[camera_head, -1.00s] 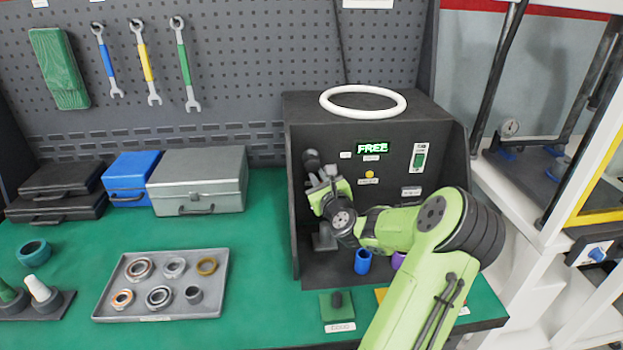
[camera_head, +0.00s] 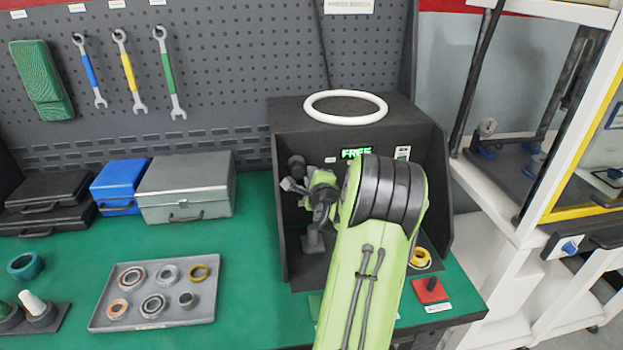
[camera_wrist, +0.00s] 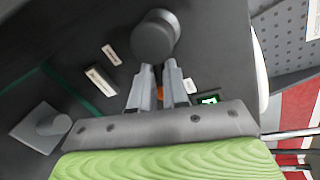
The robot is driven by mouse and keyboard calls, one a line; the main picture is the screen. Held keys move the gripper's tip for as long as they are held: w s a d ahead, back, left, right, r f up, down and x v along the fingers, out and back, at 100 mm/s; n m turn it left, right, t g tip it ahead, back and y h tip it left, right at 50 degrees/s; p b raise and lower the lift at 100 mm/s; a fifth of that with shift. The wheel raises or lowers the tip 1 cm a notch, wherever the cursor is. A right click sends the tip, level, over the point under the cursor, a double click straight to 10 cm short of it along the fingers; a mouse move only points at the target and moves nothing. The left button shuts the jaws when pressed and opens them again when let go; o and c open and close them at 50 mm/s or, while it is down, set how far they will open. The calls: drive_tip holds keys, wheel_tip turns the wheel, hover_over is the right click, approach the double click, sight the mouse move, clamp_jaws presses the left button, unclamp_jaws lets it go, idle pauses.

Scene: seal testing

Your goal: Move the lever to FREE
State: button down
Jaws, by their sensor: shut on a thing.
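The lever's dark round knob (camera_head: 296,162) stands at the left of the black test box. It also shows large in the wrist view (camera_wrist: 153,37). My gripper (camera_head: 290,184) is at the lever just below the knob. In the wrist view my two grey fingers (camera_wrist: 159,68) are close together right at the knob, shut on the lever. Its shaft is mostly hidden by the fingers. A green lit display (camera_head: 356,153) on the box's back panel reads FREE. My arm covers much of that panel.
A white ring (camera_head: 345,94) lies on top of the box (camera_head: 280,225). A grey pedestal (camera_head: 312,241) stands inside at left. A red block (camera_head: 431,290) and a yellow ring (camera_head: 420,258) are right of my arm. A tray (camera_head: 103,322) of rings lies left.

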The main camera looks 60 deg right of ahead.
drive_tip(key=shift+w+a+r+n+h+b, duration=0.15)
drive_tip(key=shift+w+r+n+b, duration=0.2)
drive_tip(key=shift+n, duration=0.45)
drive_tip(key=shift+a+r+n+h+b, duration=0.15)
drive_tip(key=shift+r+n, duration=0.3)
drive_tip(key=shift+n, duration=0.35)
drive_tip(key=shift+d, duration=0.1)
drive_tip(key=c, duration=1.1)
unclamp_jaws()
drive_tip(key=shift+f+g, duration=0.1)
drive_tip(key=shift+g, duration=0.2)
drive_tip(key=shift+f, duration=0.1)
drive_tip(key=b+v, duration=0.1)
drive_tip(key=v, duration=1.5)
drive_tip(key=shift+w+b, duration=0.1)
drive_tip(key=shift+b, duration=0.2)
drive_tip(key=shift+c, duration=0.2)
